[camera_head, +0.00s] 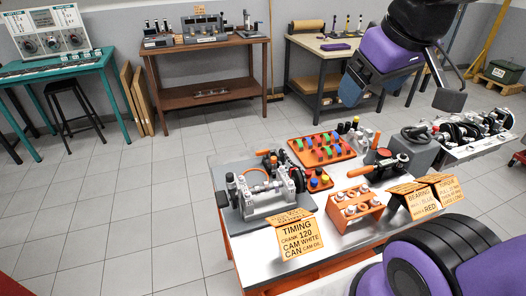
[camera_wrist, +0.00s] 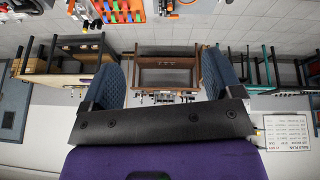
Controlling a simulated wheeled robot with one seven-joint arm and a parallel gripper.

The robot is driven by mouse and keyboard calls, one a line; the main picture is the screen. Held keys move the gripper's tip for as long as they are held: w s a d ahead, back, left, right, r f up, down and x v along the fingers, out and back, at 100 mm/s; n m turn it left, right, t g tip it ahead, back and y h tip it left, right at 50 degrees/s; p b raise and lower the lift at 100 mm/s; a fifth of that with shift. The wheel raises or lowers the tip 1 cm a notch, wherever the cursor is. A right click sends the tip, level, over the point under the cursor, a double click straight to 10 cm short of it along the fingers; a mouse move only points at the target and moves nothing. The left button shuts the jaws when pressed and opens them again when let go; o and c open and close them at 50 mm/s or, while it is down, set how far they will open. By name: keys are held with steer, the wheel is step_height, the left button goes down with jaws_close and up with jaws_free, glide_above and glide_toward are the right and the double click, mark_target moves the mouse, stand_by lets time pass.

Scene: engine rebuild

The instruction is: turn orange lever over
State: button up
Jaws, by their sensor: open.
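An orange-handled lever (camera_head: 360,171) sits on a dark fixture at the right-centre of the metal-topped workbench (camera_head: 340,240). A second, smaller orange handle (camera_head: 263,152) shows on a dark part behind the grey engine block (camera_head: 268,192). I cannot tell which one the task means. My gripper (camera_head: 402,95) is raised above and behind the bench's right side, well apart from both handles. In the wrist view my gripper (camera_wrist: 160,66) has its two blue-padded fingers spread, with nothing between them.
An orange rack (camera_head: 356,207), a peg tray (camera_head: 322,148) and lettered signs (camera_head: 291,240) crowd the bench. Another engine assembly (camera_head: 470,132) stands at its right. A brown table (camera_head: 205,53) and a teal table (camera_head: 62,68) stand farther back.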

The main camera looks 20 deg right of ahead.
steer(key=w+f+n+g+h, duration=0.1)
steer(key=w+n+g, duration=0.1)
steer(key=w+n, duration=0.8)
steer(key=n+g+y, duration=0.2)
steer(key=n+g, duration=0.1)
steer(key=n, duration=2.1)
glide_above(262, 150)
step_height(262, 150, down, 32)
step_height(262, 150, down, 10)
steer(key=shift+s+d+r, duration=0.1)
steer(key=c, duration=0.9)
